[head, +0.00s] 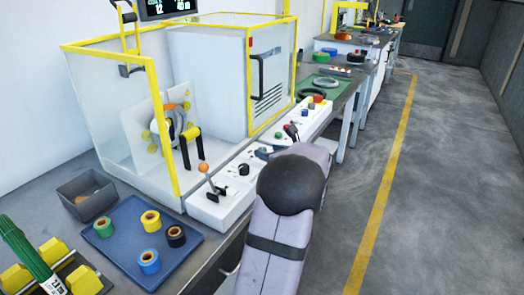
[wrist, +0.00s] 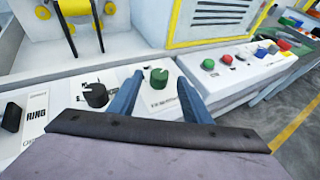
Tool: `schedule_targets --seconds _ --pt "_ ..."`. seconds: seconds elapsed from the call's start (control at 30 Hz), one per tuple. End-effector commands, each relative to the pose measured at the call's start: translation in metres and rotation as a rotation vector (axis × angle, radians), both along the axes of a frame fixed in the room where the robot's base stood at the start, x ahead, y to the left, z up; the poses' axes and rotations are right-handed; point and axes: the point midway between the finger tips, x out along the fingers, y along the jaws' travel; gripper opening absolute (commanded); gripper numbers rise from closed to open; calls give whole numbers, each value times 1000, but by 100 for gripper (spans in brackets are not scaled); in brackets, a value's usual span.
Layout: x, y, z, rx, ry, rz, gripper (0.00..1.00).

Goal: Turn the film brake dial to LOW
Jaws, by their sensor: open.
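A green dial (wrist: 158,77) with a pale pointer mark stands on the white control panel (wrist: 40,92), beyond and between the fingers. A black dial (wrist: 95,95) with a white mark sits just left of the left finger; a black dial also shows in the head view (head: 244,169). The printed labels are too small or cut off, so I cannot tell which dial is the film brake or where LOW lies. In the head view my arm hides much of the panel's right part.
A lever with an orange ball (head: 203,168) rises from the panel's left part. Red and green buttons (wrist: 227,59) are on the box to the right. A yellow-framed guarded machine (head: 150,110) stands behind. A blue tray (head: 175,255) with tape rolls lies left.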

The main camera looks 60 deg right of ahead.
Motion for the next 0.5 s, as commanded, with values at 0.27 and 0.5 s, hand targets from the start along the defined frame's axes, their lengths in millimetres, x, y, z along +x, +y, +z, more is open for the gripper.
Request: schedule_targets --seconds 0.27,0.5 --pt "30 -16 -14 0 1 1 44" --pt "42 -24 -20 -1 0 0 44"
